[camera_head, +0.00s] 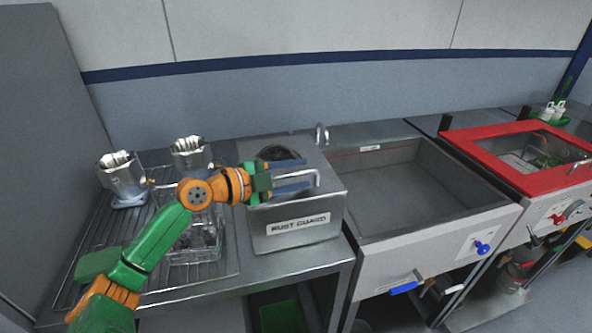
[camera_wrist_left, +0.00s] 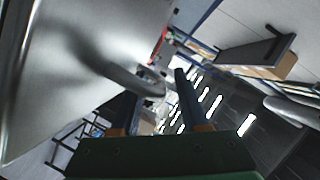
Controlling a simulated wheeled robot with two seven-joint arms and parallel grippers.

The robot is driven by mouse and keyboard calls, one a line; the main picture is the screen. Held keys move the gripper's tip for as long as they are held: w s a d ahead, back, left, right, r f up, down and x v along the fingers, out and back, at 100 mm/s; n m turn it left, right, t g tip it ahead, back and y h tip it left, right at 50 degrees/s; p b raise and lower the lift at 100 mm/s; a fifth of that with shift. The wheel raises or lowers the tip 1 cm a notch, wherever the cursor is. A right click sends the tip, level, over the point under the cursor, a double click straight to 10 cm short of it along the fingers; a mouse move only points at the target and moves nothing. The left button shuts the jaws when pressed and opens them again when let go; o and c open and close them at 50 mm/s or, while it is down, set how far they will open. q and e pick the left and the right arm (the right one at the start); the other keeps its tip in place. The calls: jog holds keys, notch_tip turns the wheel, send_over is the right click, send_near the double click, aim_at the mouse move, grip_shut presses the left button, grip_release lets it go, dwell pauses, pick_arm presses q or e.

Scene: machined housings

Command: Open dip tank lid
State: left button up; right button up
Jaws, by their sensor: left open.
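The dip tank (camera_head: 300,238) is a grey metal box labelled "RUST GUARD" on the steel counter. Its lid (camera_head: 333,184) lies flat on top and looks closed, with a dark round patch (camera_head: 272,153) towards the back. A bent bar handle (camera_head: 318,177) stands at the lid's right; it also shows in the left wrist view (camera_wrist_left: 122,78). My left gripper (camera_head: 304,174) is open and empty over the lid, its fingertips close by the handle. In the left wrist view, the handle's end reaches near the fingers (camera_wrist_left: 155,95); contact cannot be told. My right gripper is not in view.
A wire rack (camera_head: 140,270) with metal housings (camera_head: 122,175) (camera_head: 190,155) and a clear part (camera_head: 195,240) lies to the left, under my arm. An empty sink basin (camera_head: 410,190) is right of the tank. A red-framed cabinet (camera_head: 490,160) stands further right.

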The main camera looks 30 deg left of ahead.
pick_arm(q)
grip_shut()
dwell(1.4)
